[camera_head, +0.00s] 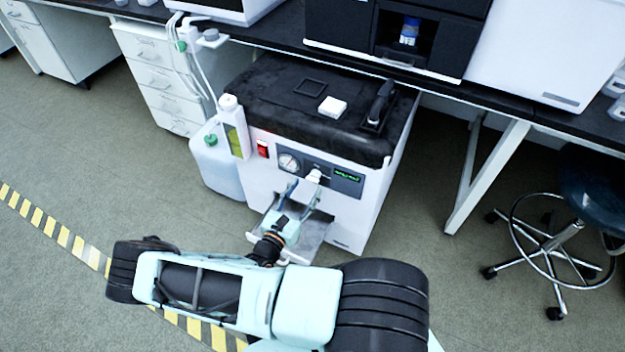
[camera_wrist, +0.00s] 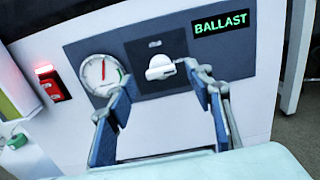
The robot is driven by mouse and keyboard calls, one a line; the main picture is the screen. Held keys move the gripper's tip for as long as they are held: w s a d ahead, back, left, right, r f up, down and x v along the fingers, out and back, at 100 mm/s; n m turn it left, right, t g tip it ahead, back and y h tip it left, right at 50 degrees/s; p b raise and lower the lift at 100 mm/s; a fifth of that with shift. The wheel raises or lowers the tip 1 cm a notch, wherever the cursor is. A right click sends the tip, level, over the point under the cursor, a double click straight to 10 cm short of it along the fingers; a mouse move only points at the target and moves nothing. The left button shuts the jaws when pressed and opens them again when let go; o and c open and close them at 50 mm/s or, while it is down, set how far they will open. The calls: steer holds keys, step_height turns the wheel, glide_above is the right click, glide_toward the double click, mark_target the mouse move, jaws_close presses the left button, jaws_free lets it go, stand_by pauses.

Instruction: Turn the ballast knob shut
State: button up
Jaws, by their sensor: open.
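The ballast knob (camera_wrist: 160,67) is a white knob with a bar grip on a dark square plate, left of a green "BALLAST" display (camera_wrist: 222,22) in the wrist view. In the head view the knob (camera_head: 314,176) shows on the front panel of the white pump unit (camera_head: 350,213). My gripper (camera_wrist: 158,78) is open. Its two blue fingers stand either side of the knob, with a gap on each side. In the head view my gripper (camera_head: 308,185) is in front of the panel, and the fingers partly cover it. I cannot tell how far the tips are from the panel.
A round gauge (camera_wrist: 102,74) and a lit red switch (camera_wrist: 52,86) are left of the knob. A metal shelf (camera_head: 315,240) juts out below. A white jug (camera_head: 218,170) stands left of the unit. A bench leg (camera_head: 485,178) and stool (camera_head: 570,225) are at right.

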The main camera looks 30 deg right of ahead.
mark_target(311, 180)
steer(key=x, duration=0.5)
steer(key=c, duration=1.2)
